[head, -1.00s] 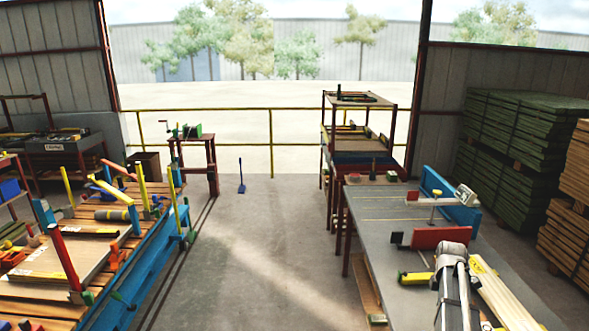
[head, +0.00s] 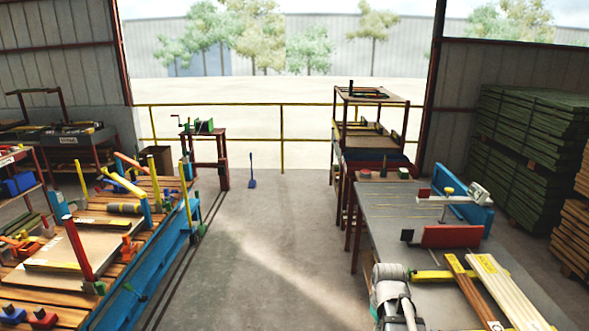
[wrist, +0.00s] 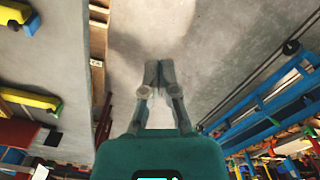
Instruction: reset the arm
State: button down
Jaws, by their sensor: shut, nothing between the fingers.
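My gripper (wrist: 158,75) shows in the wrist view, with its two grey fingers together and nothing between them. Bare concrete floor lies beyond the fingertips. In the head view only a grey link of my arm (head: 391,290) shows at the bottom, in front of the grey worktable (head: 390,215). The gripper itself is out of the head view.
A blue-framed bench (head: 150,262) with wooden slats, clamps and tools stands at the left. The worktable holds a red block (head: 452,236), a blue fence (head: 463,210) and wooden boards (head: 503,290).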

jog(key=s+a+m, duration=0.4)
jog(key=a, duration=0.2)
jog(key=shift+s+a, duration=0.15)
jog(key=shift+s, duration=0.2)
